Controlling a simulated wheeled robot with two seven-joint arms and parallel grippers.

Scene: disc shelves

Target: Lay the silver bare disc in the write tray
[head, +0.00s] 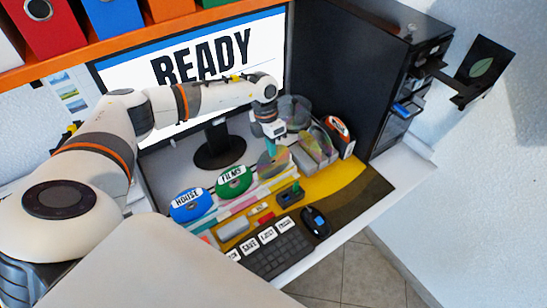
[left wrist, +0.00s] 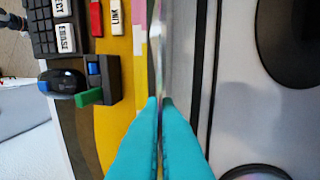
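My left gripper (head: 270,148) points down over the disc holders on the desk, its teal fingers close together. They also show in the left wrist view (left wrist: 160,105). A shiny silver disc (head: 273,163) stands upright just below the fingertips. In the left wrist view the disc (left wrist: 154,50) is a thin edge-on strip running up to the gap between the fingers, which look shut on it. The black tower (head: 408,85) at the right has trays and drawers in its front. I cannot tell which one is the write tray. My right gripper is not in view.
The blue HOUSE disc (head: 190,204) and green FILMS disc (head: 233,181) stand left of the gripper. An orange disc (head: 342,132) and a grey holder (head: 318,154) stand right. The keyboard (head: 276,255) and mouse (head: 315,221) lie in front. The monitor (head: 220,62) reads READY.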

